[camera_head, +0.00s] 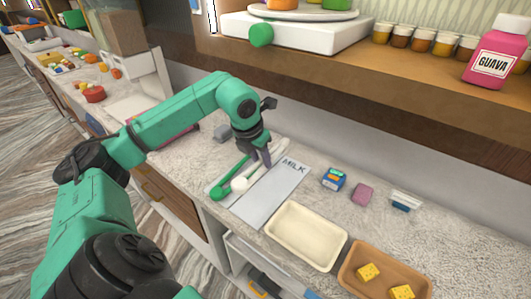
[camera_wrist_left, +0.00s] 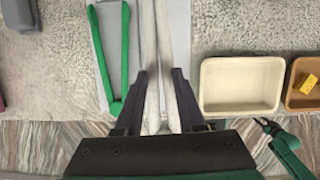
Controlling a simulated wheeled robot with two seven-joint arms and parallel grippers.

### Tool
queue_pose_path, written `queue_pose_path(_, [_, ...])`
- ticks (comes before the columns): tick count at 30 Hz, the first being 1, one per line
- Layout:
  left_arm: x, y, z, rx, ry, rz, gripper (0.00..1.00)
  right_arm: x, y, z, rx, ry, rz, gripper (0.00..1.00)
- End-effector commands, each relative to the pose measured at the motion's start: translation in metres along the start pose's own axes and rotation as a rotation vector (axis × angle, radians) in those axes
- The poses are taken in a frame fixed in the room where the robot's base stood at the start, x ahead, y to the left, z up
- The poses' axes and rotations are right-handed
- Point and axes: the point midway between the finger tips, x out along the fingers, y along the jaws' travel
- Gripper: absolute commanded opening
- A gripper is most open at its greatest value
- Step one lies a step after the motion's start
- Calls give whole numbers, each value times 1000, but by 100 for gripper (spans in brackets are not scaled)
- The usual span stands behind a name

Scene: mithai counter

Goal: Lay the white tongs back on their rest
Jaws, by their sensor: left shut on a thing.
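The white tongs (camera_head: 246,178) are between the fingers of my left gripper (camera_head: 264,157), which is shut on them. In the left wrist view the pale arms of the white tongs (camera_wrist_left: 150,100) run between the fingertips (camera_wrist_left: 160,78). They are over or on a flat grey sheet marked MILK (camera_head: 272,193); I cannot tell if they touch it. The green tongs (camera_head: 218,190) lie just left of them, on a grey strip.
A cream tray (camera_head: 305,238) and a tan tray (camera_head: 358,262) with yellow sweets are on the counter's right. A blue box (camera_head: 334,179), a pink block (camera_head: 362,193) and a small sign (camera_head: 403,201) stand behind. A raised shelf (camera_head: 345,70) runs along the back. An open drawer (camera_head: 248,262) is in front.

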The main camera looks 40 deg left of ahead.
Motion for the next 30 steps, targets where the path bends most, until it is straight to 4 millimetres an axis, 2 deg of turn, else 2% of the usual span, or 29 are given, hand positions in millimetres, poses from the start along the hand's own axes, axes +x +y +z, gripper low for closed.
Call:
queue_pose_path(3, [3,5,0,-87,-25,31,0,1,-1,-3,1,5,-1,50])
queue_pose_path(8, [14,5,-4,-99,-27,32,0,11,-1,-3,1,6,-1,50])
queue_pose_path(25, [95,5,-32,-97,-26,32,0,81,-3,6,0,2,-2,50])
queue_pose_path(30, [110,5,-37,-97,-26,32,0,97,-3,8,0,2,-2,50])
